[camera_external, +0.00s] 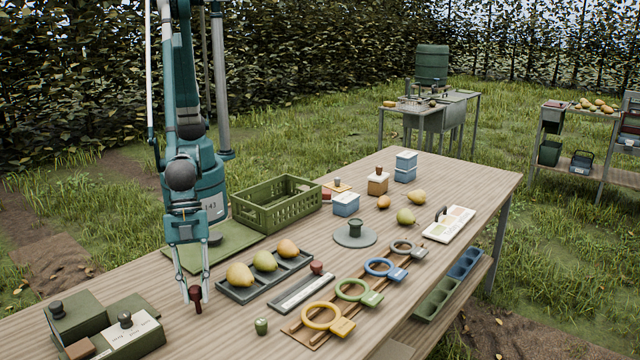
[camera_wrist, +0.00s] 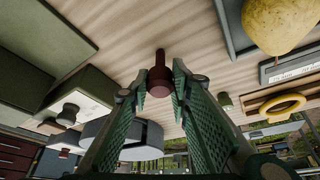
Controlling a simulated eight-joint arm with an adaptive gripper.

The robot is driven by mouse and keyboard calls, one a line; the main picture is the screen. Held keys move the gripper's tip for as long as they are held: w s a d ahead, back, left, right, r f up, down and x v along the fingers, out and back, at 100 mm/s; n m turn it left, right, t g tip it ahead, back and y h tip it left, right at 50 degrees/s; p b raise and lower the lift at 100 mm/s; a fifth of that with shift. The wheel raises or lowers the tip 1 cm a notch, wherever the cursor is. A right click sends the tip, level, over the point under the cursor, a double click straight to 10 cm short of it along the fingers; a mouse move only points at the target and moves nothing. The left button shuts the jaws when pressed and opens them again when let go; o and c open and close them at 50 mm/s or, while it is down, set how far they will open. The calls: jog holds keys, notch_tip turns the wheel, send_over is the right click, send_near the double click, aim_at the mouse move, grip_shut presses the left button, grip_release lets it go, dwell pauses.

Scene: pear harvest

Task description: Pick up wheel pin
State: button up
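The wheel pin, which I take to be the dark red upright piece (camera_external: 195,295), is at the front left part of the wooden table. In the wrist view it shows as a dark red pin (camera_wrist: 160,82) with a narrower far end. My gripper (camera_external: 197,290) points down, one finger on each side of the pin. In the wrist view the fingertips (camera_wrist: 160,88) lie very close to the pin's sides. I cannot tell whether they touch it, or whether the pin stands on the table.
A grey tray with pears (camera_external: 232,290) stands just right of my gripper. Dark green boxes (camera_external: 75,318) are to the left. A green crate (camera_external: 270,222) stands behind. A small green pot (camera_external: 261,326) and coloured rings (camera_external: 321,316) are to the right.

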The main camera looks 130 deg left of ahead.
jog(key=c, duration=0.3)
jog(key=shift+r+p, duration=0.75)
jog(key=shift+r, duration=4.25)
